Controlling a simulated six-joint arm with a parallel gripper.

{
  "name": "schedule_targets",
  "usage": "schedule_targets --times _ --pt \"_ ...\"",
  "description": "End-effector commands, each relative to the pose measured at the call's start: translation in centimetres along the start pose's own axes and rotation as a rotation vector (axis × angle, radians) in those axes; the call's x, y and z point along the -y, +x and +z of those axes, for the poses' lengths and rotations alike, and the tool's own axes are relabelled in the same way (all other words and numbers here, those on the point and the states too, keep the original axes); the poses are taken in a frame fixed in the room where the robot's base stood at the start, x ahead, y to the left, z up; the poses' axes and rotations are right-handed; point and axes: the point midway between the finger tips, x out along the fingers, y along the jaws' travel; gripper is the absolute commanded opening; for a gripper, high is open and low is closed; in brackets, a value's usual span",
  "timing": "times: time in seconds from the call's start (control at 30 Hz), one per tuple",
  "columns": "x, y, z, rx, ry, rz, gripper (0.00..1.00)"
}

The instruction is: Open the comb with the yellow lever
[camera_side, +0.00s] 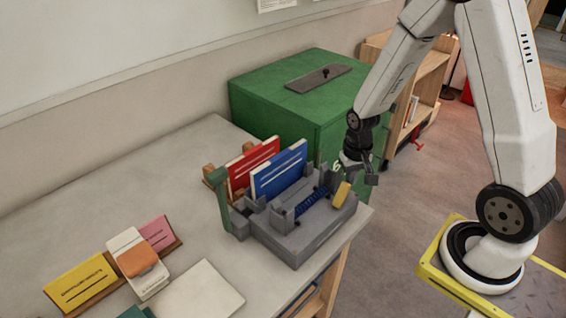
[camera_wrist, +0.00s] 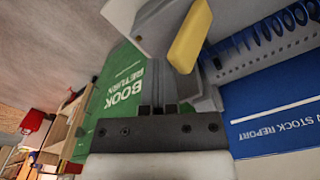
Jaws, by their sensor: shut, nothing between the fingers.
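The grey binding machine (camera_side: 300,240) stands near the table's right corner. Its yellow lever (camera_side: 341,194) is at the machine's right end and tilts upward; it also shows at the top of the wrist view (camera_wrist: 190,37). The blue comb (camera_side: 312,200) lies along the machine, left of the lever, and shows at upper right in the wrist view (camera_wrist: 262,32). My gripper (camera_side: 371,179) is just right of the lever, its fingers shut and empty; in the wrist view the fingertips (camera_wrist: 158,109) are below the lever, apart from it in the picture. I cannot tell the depth gap.
A blue report (camera_side: 279,171) and a red one (camera_side: 252,164) stand behind the comb. A green book return box (camera_side: 290,100) stands behind the machine. Yellow (camera_side: 80,283) and pink (camera_side: 156,231) cards, an orange-and-white item (camera_side: 137,262) and white paper (camera_side: 202,292) occupy the front left table.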

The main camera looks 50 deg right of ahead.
Motion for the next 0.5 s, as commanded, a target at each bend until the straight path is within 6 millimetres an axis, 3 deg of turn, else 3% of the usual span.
schedule_targets --times 0.5 --pt "1.08 0.09 0.75 0.003 -0.001 0.0 0.0"
